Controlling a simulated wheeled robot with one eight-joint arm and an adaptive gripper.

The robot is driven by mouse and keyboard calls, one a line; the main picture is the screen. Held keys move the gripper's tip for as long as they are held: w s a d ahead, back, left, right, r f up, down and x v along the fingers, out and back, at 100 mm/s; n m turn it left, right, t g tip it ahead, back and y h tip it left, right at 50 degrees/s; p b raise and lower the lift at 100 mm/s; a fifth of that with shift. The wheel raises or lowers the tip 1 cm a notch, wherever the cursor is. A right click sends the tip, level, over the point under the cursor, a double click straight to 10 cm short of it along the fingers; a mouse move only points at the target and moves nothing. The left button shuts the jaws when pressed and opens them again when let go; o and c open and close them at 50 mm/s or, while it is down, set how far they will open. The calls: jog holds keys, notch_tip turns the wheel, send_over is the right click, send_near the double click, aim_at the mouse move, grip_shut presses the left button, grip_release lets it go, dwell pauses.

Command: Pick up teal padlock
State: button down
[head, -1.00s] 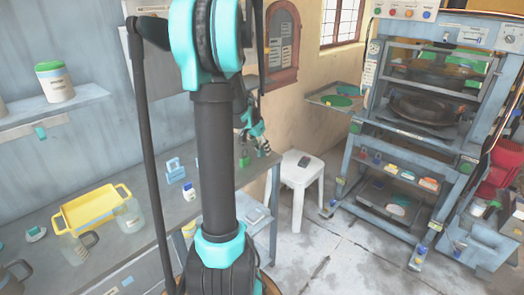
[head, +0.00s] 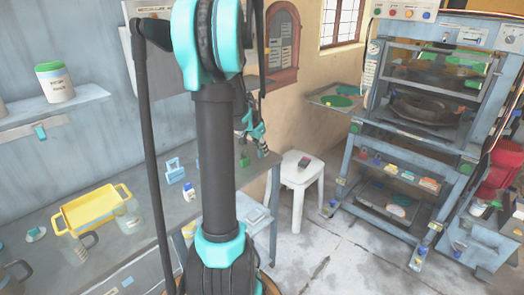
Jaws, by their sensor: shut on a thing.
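My gripper (head: 262,149) is at the far right end of the grey workbench, small and partly behind my own arm. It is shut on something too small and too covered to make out. A small green padlock-like thing (head: 244,161) stands on the bench just left of the fingers, and I cannot tell whether they touch. A larger light-blue padlock-shaped thing (head: 175,171) stands on the bench left of my arm, apart from the gripper. I cannot clearly pick out the teal padlock.
A yellow tray (head: 89,212), clear jugs and a small white-and-blue bottle (head: 189,192) are on the bench (head: 150,222). A white stool (head: 301,183) with a dark item stands right of the bench. The press rack (head: 360,150) stands at right; floor between is clear.

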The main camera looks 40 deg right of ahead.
notch_tip(320, 180, up, 20)
dwell(0.6)
